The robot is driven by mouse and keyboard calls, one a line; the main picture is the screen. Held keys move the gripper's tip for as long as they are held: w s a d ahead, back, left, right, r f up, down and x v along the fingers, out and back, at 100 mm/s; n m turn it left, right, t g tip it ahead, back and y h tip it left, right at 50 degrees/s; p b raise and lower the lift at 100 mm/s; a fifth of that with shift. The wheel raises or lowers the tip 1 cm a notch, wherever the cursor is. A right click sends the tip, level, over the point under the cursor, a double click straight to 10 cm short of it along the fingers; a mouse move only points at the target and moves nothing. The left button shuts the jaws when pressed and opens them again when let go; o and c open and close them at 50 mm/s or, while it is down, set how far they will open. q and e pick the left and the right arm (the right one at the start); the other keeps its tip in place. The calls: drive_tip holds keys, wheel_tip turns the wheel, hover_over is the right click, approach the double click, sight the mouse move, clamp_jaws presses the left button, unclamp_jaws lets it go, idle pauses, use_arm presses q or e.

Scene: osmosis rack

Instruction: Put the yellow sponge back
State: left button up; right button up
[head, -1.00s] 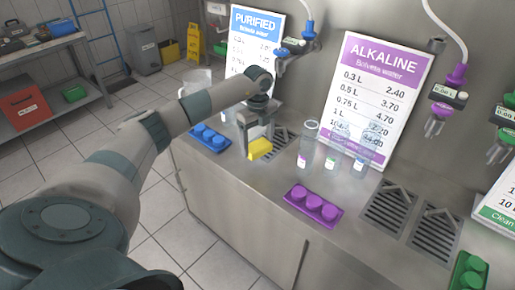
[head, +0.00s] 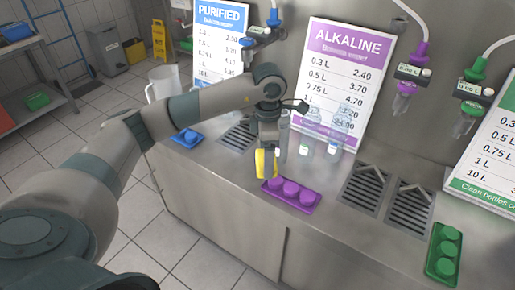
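My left gripper (head: 267,153) points down over the steel counter, in front of the bottles. It is shut on the yellow sponge (head: 264,164), which hangs upright below it. The sponge is just left of the purple tray, near its left end; I cannot tell whether it touches the counter. My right gripper is not in view.
The purple tray (head: 312,204) with purple caps lies on the counter (head: 240,190). A blue tray (head: 186,136) is at the left and a green tray (head: 431,266) at the right. Small bottles (head: 332,148) stand behind. Drain grates (head: 361,194) and nozzles (head: 404,98) are to the right.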

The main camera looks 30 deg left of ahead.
sight(274, 173)
use_arm(q)
drive_tip(key=s+d+m, duration=0.1)
drive_tip(key=s+m, duration=0.1)
drive_tip(key=m, duration=0.2)
drive_tip(key=s+d+r+m, duration=0.1)
drive_tip(key=d+m, duration=0.1)
drive_tip(key=m, duration=0.2)
drive_tip(key=s+d+m, duration=0.2)
drive_tip(key=m, duration=0.1)
drive_tip(key=shift+s+d+r+m, duration=0.25)
drive_tip(key=shift+s+m, duration=0.05)
drive_tip(key=shift+m, duration=0.1)
drive_tip(key=s+d+r+m, duration=0.1)
drive_tip(key=s+d+m, duration=0.2)
drive_tip(key=s+m, duration=0.4)
drive_tip(key=m+b, duration=0.1)
drive_tip(key=m, duration=0.5)
drive_tip(key=shift+d, duration=0.3)
drive_tip(key=shift+w+r, duration=0.1)
